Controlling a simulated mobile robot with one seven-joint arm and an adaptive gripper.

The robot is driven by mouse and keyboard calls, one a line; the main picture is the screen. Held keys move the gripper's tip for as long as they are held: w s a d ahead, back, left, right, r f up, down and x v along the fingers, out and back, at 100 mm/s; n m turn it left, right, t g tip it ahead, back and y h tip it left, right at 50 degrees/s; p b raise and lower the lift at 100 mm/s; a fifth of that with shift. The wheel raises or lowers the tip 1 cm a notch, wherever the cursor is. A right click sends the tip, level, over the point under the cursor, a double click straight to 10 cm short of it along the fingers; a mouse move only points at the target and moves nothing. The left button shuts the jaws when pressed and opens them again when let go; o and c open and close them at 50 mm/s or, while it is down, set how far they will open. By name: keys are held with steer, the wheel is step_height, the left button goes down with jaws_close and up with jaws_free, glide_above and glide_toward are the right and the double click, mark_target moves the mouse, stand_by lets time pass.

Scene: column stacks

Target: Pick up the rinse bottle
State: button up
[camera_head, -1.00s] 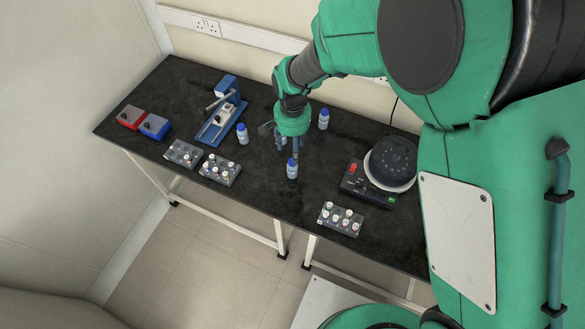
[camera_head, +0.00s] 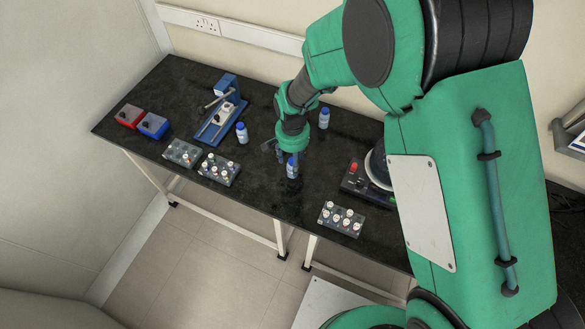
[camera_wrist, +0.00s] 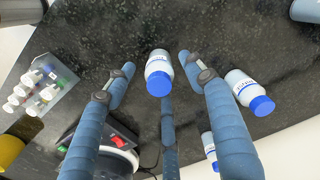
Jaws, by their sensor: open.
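Several white bottles with blue caps look alike; I cannot tell from the labels which is the rinse bottle. The front one (camera_head: 292,171) stands upright on the black bench, its upper part close to my gripper (camera_head: 291,153). In the wrist view, a bottle (camera_wrist: 158,76) lies between the spread blue fingers of my gripper (camera_wrist: 154,66), with visible gaps at its sides. My gripper is open and empty. A second bottle (camera_wrist: 248,92) is just right of the right finger, and another (camera_wrist: 209,146) is lower down. In the head view, bottles also stand at back right (camera_head: 324,118) and left (camera_head: 241,133).
A vial rack (camera_head: 342,219) and a dark device with a red switch (camera_head: 355,180) are to the right. More vial racks (camera_head: 218,168), a blue stand (camera_head: 220,122), and red (camera_head: 129,115) and blue (camera_head: 153,125) boxes are left. Bench (camera_head: 262,195) is clear left of the front bottle.

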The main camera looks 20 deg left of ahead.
steer(key=shift+f+b, duration=0.65)
steer(key=shift+f, duration=1.95)
steer(key=shift+c, duration=0.2)
steer(key=c, duration=1.2)
